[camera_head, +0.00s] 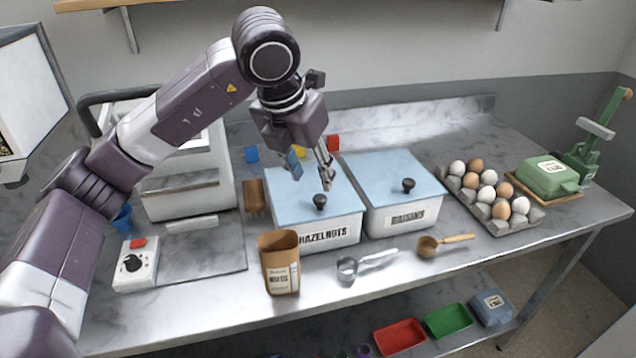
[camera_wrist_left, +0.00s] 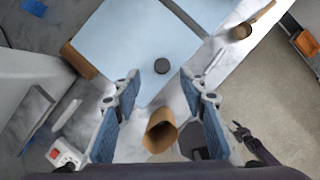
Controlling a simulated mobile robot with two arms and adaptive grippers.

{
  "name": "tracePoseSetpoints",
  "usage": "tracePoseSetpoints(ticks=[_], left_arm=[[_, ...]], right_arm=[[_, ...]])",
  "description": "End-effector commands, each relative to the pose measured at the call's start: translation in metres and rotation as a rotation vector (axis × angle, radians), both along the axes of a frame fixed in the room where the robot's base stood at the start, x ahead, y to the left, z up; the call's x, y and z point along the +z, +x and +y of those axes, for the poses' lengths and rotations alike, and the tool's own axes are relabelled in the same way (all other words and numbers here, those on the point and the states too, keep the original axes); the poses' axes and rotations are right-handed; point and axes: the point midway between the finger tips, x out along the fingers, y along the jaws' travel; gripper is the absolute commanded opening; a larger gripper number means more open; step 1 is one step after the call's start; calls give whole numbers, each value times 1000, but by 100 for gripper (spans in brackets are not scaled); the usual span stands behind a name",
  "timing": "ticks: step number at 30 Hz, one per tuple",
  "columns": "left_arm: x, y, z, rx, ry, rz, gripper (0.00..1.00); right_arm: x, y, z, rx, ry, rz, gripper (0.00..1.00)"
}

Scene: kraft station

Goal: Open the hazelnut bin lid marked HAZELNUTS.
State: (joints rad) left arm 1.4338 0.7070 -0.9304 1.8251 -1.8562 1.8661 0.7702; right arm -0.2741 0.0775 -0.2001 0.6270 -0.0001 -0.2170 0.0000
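The hazelnut bin (camera_head: 330,235) is a white box labelled HAZELNUTS on the steel counter. Its light blue lid (camera_head: 290,208) lies flat and shut, with a black knob (camera_head: 320,202) near its front edge. In the left wrist view the lid (camera_wrist_left: 135,40) and its knob (camera_wrist_left: 161,66) show ahead of the fingers. My left gripper (camera_head: 312,172) is above the lid, behind the knob in the head view. In the left wrist view the left gripper (camera_wrist_left: 160,105) is open, its blue-padded fingers wide apart and empty.
The RAISINS bin (camera_head: 405,217) stands close to the right. A brown NUTS bag (camera_head: 280,263) stands in front of the hazelnut bin. A metal scoop (camera_head: 365,264) and a wooden-handled scoop (camera_head: 445,243) lie along the front.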

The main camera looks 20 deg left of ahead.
Motion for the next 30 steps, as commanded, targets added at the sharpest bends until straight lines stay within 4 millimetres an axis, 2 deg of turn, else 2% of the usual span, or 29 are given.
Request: tracePoseSetpoints(ticks=[6,9,12,15,19,23,30], left_arm=[[-32,12,-3,-2,-1,5,39],[-46,18,-4,-2,-2,3,39],[-56,22,-5,-2,-2,3,39],[-61,24,-5,-2,-1,1,39],[-64,25,-6,-2,-2,0,39],[-64,25,-6,-3,-2,0,39],[-63,25,-6,-3,-2,0,15]], right_arm=[[6,-38,-3,0,-5,51,40],[9,-48,-5,0,-8,66,40],[11,-47,-6,0,-9,64,40],[12,-37,-5,0,-8,50,40],[13,-20,-4,1,-4,25,40],[13,-15,-3,1,-4,18,40],[12,-23,-4,1,-6,30,40]])
